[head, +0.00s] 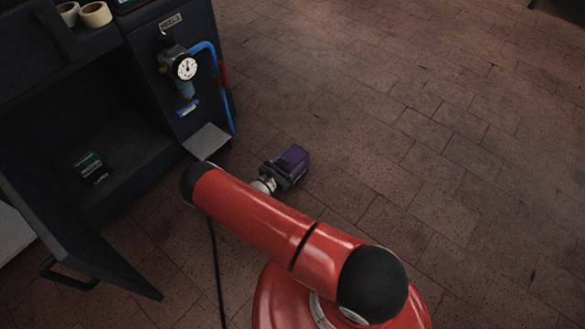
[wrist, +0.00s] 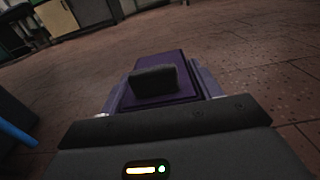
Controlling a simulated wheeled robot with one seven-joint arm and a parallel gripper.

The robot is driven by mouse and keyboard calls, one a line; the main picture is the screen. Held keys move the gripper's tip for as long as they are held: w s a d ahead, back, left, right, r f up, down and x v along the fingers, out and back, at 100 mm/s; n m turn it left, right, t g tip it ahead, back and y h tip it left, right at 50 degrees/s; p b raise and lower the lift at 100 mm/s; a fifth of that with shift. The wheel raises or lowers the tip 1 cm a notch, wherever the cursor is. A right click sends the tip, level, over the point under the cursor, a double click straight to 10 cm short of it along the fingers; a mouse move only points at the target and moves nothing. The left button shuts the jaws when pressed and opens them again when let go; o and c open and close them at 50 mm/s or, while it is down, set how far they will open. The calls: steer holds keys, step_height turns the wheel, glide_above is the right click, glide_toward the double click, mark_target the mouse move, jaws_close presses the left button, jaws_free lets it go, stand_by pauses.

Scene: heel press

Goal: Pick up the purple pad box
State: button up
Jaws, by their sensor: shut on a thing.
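The purple pad box (head: 294,158) is at the end of my arm in the head view, in front of the dark cabinet and to its right. My gripper (head: 280,174) is shut on it. In the wrist view the purple box (wrist: 172,60) lies straight ahead, with a dark finger of my gripper (wrist: 155,82) against its near face. The other finger is hidden. The floor shows beyond the box. I cannot tell how high the box is above the floor.
A dark cabinet (head: 60,75) stands at left with its door (head: 85,245) open. A green-topped box (head: 90,166) sits inside. A gauge (head: 185,67), blue pipe (head: 222,90) and grey plate (head: 206,140) are on its side. Tape rolls (head: 95,14) lie on top. Floor at right is clear.

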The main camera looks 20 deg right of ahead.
steer(key=shift+c, duration=0.8)
steer(key=shift+r, duration=0.1)
step_height(320, 180, up, 30)
steer(key=s+r+n+t+y+p, duration=0.1)
steer(key=s+n+t+y+p, duration=0.2)
steer(key=n+t+y+p, duration=0.35)
steer(key=s+f+n+y+p, duration=0.1)
steer(key=s+f+n+y, duration=0.2)
steer(key=y, duration=0.5)
steer(key=shift+s+f+n+t+p, duration=0.4)
steer(key=shift+s+n, duration=0.25)
steer(key=shift+s, duration=0.25)
steer(key=shift+d, duration=0.1)
steer(key=shift+w+a, duration=0.1)
steer(key=shift+a, duration=0.15)
